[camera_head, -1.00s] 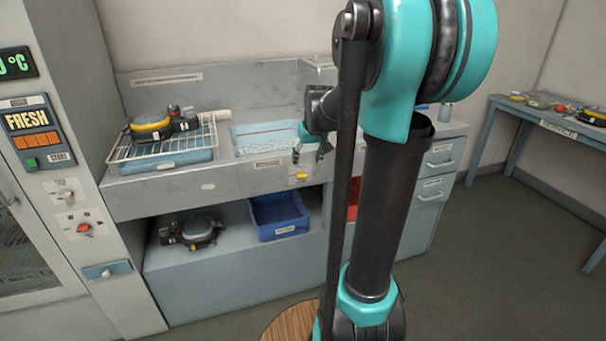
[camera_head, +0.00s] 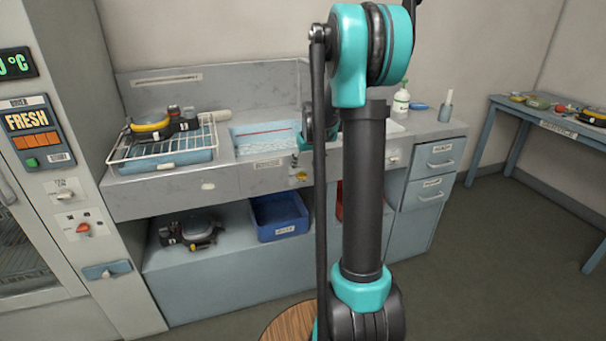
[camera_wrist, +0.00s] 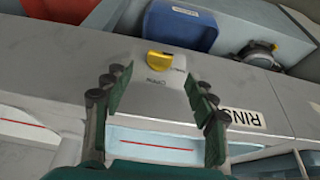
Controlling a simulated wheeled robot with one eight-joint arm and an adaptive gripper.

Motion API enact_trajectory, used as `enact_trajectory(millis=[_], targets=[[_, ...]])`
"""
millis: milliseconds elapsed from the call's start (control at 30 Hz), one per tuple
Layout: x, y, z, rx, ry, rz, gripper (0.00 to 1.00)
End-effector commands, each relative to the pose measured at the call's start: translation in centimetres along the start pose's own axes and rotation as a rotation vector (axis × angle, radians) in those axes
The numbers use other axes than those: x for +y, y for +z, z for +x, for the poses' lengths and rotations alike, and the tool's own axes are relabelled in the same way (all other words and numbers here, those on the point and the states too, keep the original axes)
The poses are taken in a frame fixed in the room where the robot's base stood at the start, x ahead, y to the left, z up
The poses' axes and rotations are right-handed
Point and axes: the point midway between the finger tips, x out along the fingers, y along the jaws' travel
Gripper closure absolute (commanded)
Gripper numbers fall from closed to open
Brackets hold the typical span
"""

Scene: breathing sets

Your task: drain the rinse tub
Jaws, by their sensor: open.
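The rinse tub (camera_head: 262,136) is a pale tub with a red line along its wall, set in the grey counter. Part of it shows at the bottom of the wrist view (camera_wrist: 150,140). A yellow drain knob (camera_wrist: 160,60) sits on a white plate on the counter's front face, near a label starting "RINS" (camera_wrist: 243,116). It also shows in the head view (camera_head: 301,175). My gripper (camera_wrist: 157,84) is open and empty, its fingertips short of the knob and spread to either side of it. In the head view my arm partly hides the gripper.
Below the counter are a blue bin (camera_head: 278,216), a red bin (camera_head: 339,200) and a dark breathing set (camera_head: 194,232). A wire rack (camera_head: 118,154) with another set (camera_head: 150,127) stands left of the tub. A bottle (camera_head: 401,99) stands at the right.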

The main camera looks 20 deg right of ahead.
Motion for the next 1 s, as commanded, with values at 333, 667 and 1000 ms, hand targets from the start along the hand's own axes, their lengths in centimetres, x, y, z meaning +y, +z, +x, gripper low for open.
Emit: enact_trajectory(millis=[333,667,1000], targets=[[0.0,0.0,5.0,0.0,0.0,0.0,0.43],[0.0,0.0,6.0,0.0,0.0,0.0,0.43],[0.0,0.0,5.9,0.0,0.0,0.0,0.69]])
